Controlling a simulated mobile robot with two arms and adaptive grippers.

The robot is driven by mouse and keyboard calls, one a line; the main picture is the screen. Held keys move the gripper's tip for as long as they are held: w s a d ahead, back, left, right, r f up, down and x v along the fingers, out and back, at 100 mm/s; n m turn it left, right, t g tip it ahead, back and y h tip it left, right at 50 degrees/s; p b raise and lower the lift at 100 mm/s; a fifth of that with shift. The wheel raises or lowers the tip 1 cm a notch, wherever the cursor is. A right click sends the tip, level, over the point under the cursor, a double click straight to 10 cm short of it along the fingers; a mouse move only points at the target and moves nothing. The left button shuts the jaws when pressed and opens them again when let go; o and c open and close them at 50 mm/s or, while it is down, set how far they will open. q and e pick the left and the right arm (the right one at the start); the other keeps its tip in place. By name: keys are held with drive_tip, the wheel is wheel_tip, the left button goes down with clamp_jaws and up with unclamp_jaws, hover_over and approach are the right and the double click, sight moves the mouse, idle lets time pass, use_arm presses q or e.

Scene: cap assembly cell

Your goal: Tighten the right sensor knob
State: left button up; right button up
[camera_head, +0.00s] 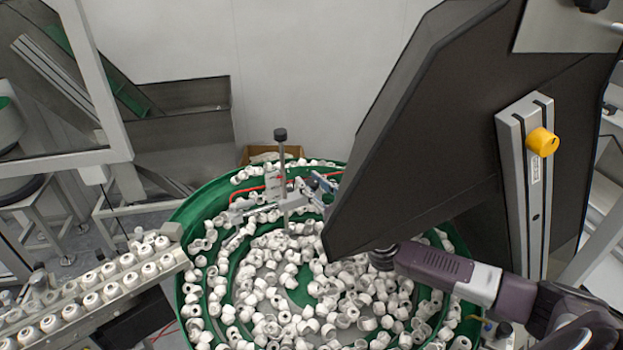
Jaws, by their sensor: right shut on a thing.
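My right arm comes in from the lower right. Its dark wrist end, where my right gripper (381,258) sits, reaches the lower edge of a large dark panel over the green bowl feeder (182,222). The panel hides the fingertips. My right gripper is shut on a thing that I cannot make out. A black knob (280,134) tops an upright grey post at the back of the bowl. Metal brackets (300,192) stand beside the post. I cannot tell which part is the right sensor knob. My left gripper is not in view.
White caps (285,255) fill much of the bowl. The dark panel (440,130) blocks much of the right side. A grey profile (513,180) carries a yellow knob (542,141). A rail with caps (90,283) runs in at the left. A cardboard box (272,152) stands behind.

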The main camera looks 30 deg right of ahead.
drive_tip(key=m+h, duration=0.2)
drive_tip(key=h, duration=0.1)
drive_tip(key=m+g+h, duration=0.1)
drive_tip(key=m+h, duration=0.2)
drive_tip(key=h, duration=0.1)
drive_tip(key=shift+a+h, duration=0.2)
drive_tip(key=shift+h, duration=0.1)
drive_tip(key=m+g+h, duration=0.2)
drive_tip(key=h, duration=0.1)
drive_tip(key=m+g+h, duration=0.1)
drive_tip(key=m+h, duration=0.1)
drive_tip(key=h, duration=0.1)
drive_tip(key=shift+d+m+g, duration=0.1)
drive_tip(key=shift+m+g, duration=0.3)
drive_tip(key=shift+h, duration=0.5)
drive_tip(key=o, duration=1.2)
drive_tip(key=shift+d, duration=0.1)
